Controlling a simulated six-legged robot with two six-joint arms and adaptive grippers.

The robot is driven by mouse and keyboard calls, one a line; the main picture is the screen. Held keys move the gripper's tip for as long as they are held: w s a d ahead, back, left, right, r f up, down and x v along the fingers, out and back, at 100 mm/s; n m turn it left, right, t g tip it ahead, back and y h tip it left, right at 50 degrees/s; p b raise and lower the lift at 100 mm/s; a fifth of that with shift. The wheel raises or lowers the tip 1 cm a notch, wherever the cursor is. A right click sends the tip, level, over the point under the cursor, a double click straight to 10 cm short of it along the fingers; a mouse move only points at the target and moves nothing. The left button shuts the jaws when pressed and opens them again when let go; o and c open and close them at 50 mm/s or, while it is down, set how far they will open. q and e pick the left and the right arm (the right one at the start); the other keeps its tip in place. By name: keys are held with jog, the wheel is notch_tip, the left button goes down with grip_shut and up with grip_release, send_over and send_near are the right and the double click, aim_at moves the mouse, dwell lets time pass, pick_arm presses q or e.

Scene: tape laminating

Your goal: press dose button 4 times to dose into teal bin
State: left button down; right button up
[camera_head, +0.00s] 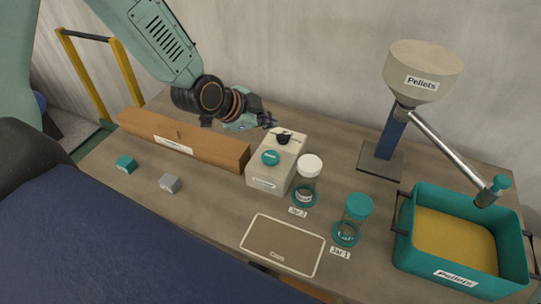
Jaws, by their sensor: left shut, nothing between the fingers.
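A pale box (268,180) stands on the table with a round teal button (270,157) and a black knob (283,138) on top. The writing on its front is too small to read. My left gripper (268,120) is shut and empty, just behind and above the box, near the black knob and apart from the teal button. The teal bin (428,262) at the right holds yellow pellets and has a "Pellets" label. A metal pipe (450,145) with a teal cap (502,182) runs from the "Pellets" hopper (425,70) to above the bin. My right gripper is out of view.
Two jars, one white-lidded (309,165) and one teal-lidded (358,206), stand right of the box. A long wooden block (215,150), a teal block (126,164) and a grey block (169,183) are at the left.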

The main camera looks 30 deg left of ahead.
pick_arm(q)
jog(key=shift+m, duration=0.3)
jog(key=shift+f, duration=0.1)
jog(key=b, duration=0.7)
send_over(268, 158)
notch_tip(268, 158, down, 6)
jog(key=shift+f+b, duration=0.85)
jog(key=shift+f, duration=0.5)
jog(key=shift+f, duration=0.15)
jog(key=shift+f, duration=0.25)
